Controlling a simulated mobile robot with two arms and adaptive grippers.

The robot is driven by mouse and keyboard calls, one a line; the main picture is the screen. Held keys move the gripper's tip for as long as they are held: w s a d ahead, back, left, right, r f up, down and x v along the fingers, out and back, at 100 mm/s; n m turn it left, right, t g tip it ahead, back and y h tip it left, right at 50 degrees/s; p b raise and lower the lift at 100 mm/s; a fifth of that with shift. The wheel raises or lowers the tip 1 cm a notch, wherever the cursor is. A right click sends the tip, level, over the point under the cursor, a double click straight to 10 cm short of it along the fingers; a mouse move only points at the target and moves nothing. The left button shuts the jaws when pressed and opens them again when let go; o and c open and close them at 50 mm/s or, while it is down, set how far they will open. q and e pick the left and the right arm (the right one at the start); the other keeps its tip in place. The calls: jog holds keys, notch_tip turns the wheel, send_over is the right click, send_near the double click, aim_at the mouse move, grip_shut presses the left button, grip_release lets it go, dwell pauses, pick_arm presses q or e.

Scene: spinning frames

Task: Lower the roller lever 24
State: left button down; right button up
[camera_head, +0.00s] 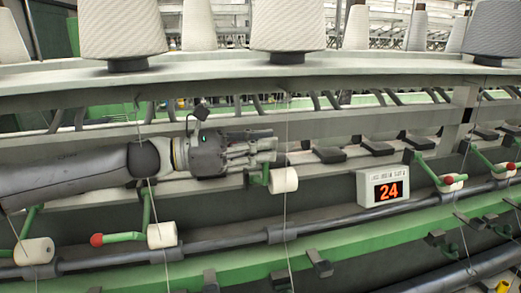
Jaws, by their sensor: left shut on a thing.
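The roller lever 24 is taken to be the green lever (257,178) with a white roller (283,180) in the middle, just left of the box with a lit red "24" (388,190). My left gripper (272,147) reaches in from the left, just above the roller. It is shut on the lever's upper part; the fingers hide its handle end and grip point. The roller hangs just below the fingers, above the grey rod. My right gripper is not in view.
Neighbouring levers with red knobs and white rollers stand at left (161,235) and right (450,184). A grey rod (345,223) and green rail (360,246) run across below. Large yarn cones (288,25) stand on the upper shelf. Thin yarns hang down.

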pick_arm(q)
jog(key=shift+s+d+f+m+b, duration=0.2)
jog(key=shift+s+f+m+b, duration=0.6)
jog(key=shift+b, duration=0.95)
jog(key=shift+s+d+f+m+b, duration=0.2)
jog(key=shift+s+f+m+b, duration=0.6)
jog(key=shift+b, duration=0.9)
jog(key=shift+f+b, duration=0.3)
jog(key=shift+b, duration=0.3)
jog(key=shift+r, duration=0.1)
jog(key=c, duration=1.7)
grip_release()
jog(key=shift+o, duration=1.2)
send_near(264, 169)
jog(key=s, duration=0.1)
jog(key=s+a, duration=0.1)
jog(key=s+r, duration=0.1)
jog(key=shift+s+a, duration=0.25)
jog(key=shift+a, duration=0.15)
